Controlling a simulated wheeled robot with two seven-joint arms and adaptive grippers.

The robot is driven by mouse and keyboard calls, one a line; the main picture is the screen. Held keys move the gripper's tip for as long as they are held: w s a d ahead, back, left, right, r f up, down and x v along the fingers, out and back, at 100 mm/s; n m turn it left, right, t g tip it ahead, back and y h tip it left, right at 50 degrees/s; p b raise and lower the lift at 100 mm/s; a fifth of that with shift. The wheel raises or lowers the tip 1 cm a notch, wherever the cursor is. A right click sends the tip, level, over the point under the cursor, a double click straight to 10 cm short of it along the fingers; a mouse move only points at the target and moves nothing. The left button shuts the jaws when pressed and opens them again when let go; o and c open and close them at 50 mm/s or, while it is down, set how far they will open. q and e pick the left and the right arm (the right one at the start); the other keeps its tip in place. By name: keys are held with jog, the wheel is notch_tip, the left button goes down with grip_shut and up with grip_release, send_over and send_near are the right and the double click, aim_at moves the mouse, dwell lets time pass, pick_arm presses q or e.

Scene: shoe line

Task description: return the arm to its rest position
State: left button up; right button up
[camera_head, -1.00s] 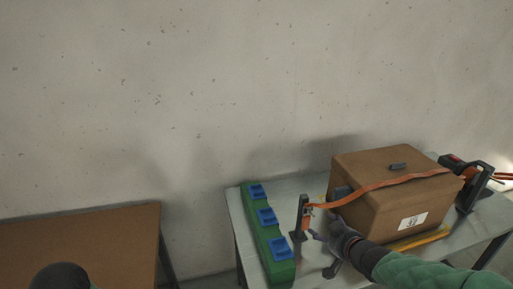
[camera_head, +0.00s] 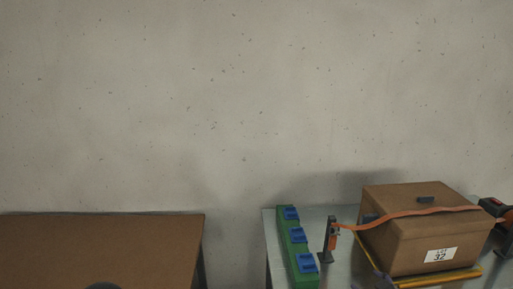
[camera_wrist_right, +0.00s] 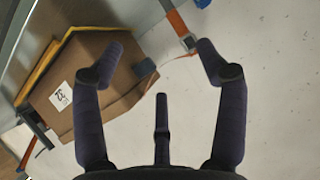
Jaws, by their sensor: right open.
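My right gripper (camera_wrist_right: 160,62) is open in the wrist view, its dark fingers spread with nothing between them. Beyond the fingers are the cardboard box (camera_wrist_right: 100,75) and the orange strap (camera_wrist_right: 178,20). In the head view, the box (camera_head: 420,238) stands on the pale table with a "LOT 32" label, and the orange strap (camera_head: 400,214) runs across its top. Dark parts, probably my right gripper's fingers, show at the box's near left edge, mostly below the picture. My left gripper is out of view; only a dark rounded part of mine shows at the bottom left.
A dark post (camera_head: 327,240) stands left of the box at the strap's end. A green rack (camera_head: 297,250) with blue blocks lies along the table's left edge. A yellow strip (camera_head: 440,277) lies before the box. A brown table (camera_head: 95,245) stands left, across a gap.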

jog(key=s+a+f+m+g+y+p, duration=0.1)
jog(key=s+a+f+g, duration=0.15)
jog(key=a+f, duration=0.55)
jog(key=s+a+f+g+y+p, duration=0.1)
jog(key=s+a+f+g+p, duration=0.2)
jog(key=f, duration=0.9)
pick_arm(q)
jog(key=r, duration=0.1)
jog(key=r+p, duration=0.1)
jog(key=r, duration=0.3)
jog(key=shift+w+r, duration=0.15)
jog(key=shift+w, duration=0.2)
pick_arm(e)
jog(key=s+a+f+g, duration=0.3)
jog(key=s+a+f, duration=0.2)
jog(key=s, duration=0.3)
jog(key=s+a+f+m+g+y, duration=0.1)
jog(key=s+a+f+g, duration=0.2)
jog(key=s+a+f, duration=0.2)
jog(key=s+f, duration=0.3)
jog(key=shift+a+f, duration=0.25)
jog(key=shift+a, duration=0.15)
jog(key=shift+g, duration=0.25)
